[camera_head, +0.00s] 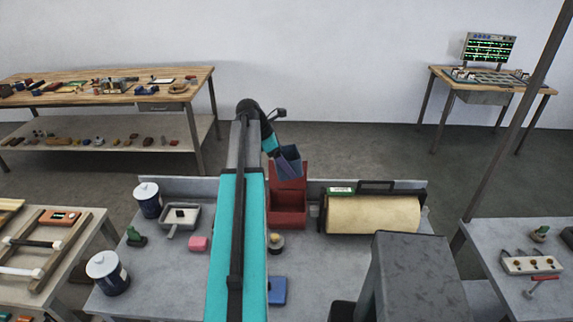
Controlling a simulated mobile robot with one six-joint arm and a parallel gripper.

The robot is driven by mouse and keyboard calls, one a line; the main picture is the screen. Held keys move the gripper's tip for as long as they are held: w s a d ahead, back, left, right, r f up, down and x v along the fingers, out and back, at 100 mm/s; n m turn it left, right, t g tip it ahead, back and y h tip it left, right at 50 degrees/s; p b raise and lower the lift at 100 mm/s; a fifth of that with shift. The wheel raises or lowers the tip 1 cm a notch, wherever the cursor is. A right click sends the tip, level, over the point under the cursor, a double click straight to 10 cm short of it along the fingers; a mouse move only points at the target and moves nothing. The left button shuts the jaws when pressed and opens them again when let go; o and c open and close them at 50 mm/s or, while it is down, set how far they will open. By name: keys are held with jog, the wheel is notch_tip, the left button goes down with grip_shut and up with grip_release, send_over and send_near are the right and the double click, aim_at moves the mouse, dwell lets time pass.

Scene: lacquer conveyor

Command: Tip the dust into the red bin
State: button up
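The red bin (288,212) stands near the back edge of the grey bench, its tall back part rising behind its opening. A blue-grey dustpan (288,164) hangs above the bin, tilted steeply with its broad end down. My gripper (271,146) is at the dustpan's upper end and appears shut on it, though the fingers are small and partly hidden by my arm. No dust can be made out in the dustpan or the bin at this size.
The grey bench (165,277) also holds a roll of brown paper (373,214) right of the bin, a pale tray (180,217), a pink block (199,244), a small dark-and-yellow pot (276,242), a blue object (278,290) and two cans (148,200).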

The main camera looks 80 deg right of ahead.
jog(key=shift+r+t, duration=0.15)
jog(key=shift+t, duration=0.35)
